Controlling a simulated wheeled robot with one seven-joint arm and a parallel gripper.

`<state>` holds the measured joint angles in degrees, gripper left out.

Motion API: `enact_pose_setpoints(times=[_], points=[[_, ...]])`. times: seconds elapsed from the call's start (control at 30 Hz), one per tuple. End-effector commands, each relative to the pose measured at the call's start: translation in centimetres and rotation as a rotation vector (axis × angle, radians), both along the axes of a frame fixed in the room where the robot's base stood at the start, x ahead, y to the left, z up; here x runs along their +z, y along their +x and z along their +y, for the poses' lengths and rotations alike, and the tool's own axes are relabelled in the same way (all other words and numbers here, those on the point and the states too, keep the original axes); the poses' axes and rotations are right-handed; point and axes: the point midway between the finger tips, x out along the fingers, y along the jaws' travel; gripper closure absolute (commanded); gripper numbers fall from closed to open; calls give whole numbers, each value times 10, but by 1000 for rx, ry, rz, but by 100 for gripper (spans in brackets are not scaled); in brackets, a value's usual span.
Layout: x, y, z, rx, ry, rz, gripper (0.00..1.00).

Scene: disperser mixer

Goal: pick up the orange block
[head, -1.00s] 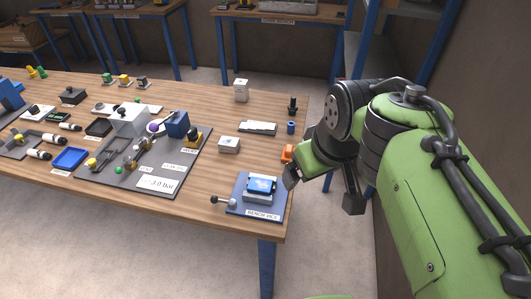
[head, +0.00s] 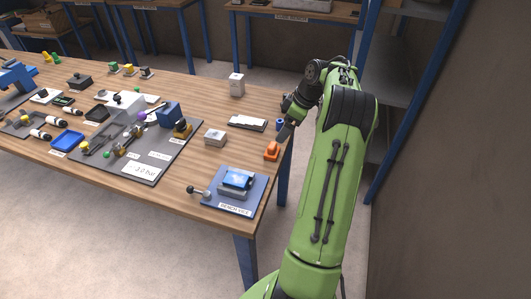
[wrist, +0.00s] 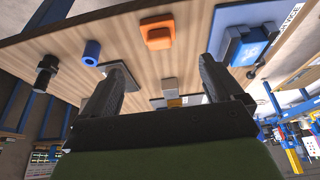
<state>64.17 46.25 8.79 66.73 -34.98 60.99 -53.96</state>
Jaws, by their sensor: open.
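The orange block (head: 272,150) sits on the wooden table near its right edge, with a smaller raised part on top. In the wrist view the orange block (wrist: 158,32) lies beyond the fingertips, roughly between their lines. My gripper (wrist: 158,75) is open and empty, its two dark fingers spread apart. In the head view my gripper (head: 284,132) is beside the block, on its far right side, partly hidden by my arm. I cannot tell how high the fingers are above the table.
The blue bench vice (head: 236,182) stands in front of the block. A small blue cylinder (wrist: 91,52) and a dark upright part (wrist: 45,72) stand near it. A pale box (head: 215,137) and a flat white-topped piece (head: 247,123) lie to the left. Bare wood surrounds the block.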

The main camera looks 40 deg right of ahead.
Motion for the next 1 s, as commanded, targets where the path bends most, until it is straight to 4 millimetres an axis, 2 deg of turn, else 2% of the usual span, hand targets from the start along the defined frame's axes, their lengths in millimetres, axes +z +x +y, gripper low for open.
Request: enact_pose_setpoints(times=[0.03, 0.2, 0.43, 0.63, 0.87, 1.0], points=[[-18, 5, 4, 3, 3, 3, 6], [-53, 18, 10, 2, 3, 3, 6], [-73, 26, 14, 0, 2, 2, 6], [-108, 38, 21, 0, 2, 3, 6], [-112, 41, 21, -2, -1, 1, 6], [-111, 40, 21, -2, -1, 1, 26]])
